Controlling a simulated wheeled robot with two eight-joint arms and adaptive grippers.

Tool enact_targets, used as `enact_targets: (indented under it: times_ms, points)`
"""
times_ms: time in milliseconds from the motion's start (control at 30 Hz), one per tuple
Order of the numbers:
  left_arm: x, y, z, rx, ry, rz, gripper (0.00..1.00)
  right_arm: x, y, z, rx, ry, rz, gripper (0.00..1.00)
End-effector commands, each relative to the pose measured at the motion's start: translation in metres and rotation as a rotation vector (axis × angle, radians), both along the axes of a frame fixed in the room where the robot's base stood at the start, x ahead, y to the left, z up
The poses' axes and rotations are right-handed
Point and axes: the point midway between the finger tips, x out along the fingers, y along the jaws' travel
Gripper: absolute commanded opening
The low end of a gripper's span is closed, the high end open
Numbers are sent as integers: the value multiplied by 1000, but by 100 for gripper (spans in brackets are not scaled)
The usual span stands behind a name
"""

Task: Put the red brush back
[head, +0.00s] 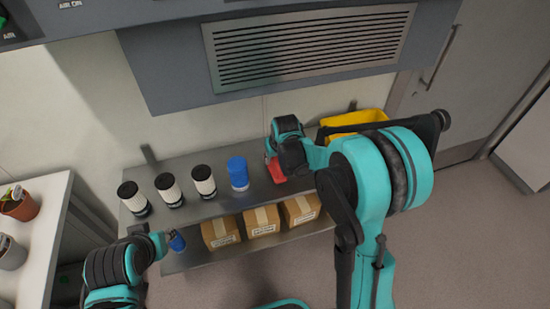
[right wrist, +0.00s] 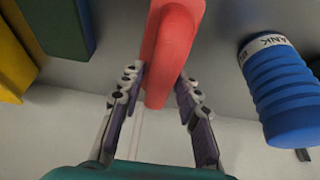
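The red brush (head: 275,170) is at the right part of the upper metal shelf in the head view, partly hidden by my right gripper (head: 284,150). In the right wrist view the red brush (right wrist: 170,50) runs between the two fingers of my right gripper (right wrist: 160,85). The fingertips lie against both sides of its near end. My left gripper (head: 162,240) is at the lower left of the head view, near a small blue object (head: 177,241); its fingers are too small to read.
A blue bottle (head: 238,174) and several white bottles with black caps (head: 168,189) stand left of the brush. Cardboard boxes (head: 262,221) sit on the lower shelf. A yellow bin (head: 352,119) is to the right. A dark green block (right wrist: 58,27) shows in the wrist view.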

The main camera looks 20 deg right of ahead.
Motion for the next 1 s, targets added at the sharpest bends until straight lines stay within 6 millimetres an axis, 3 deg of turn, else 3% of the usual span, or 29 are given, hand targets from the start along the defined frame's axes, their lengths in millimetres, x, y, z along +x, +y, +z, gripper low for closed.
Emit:
enact_targets:
  times_ms: [367, 467, 800, 1000]
  points:
    - [0, 0, 4, 0, 0, 0, 31, 0, 0, 4, 0, 0, 0, 42]
    - [0, 0, 9, 0, 0, 0, 31, -5, 0, 16, 0, 0, 0, 42]
    - [0, 0, 38, 0, 0, 0, 31, -33, -1, 85, 0, 0, 0, 42]
    - [0, 0, 47, 0, 0, 0, 31, -44, -1, 109, 0, 0, 0, 42]
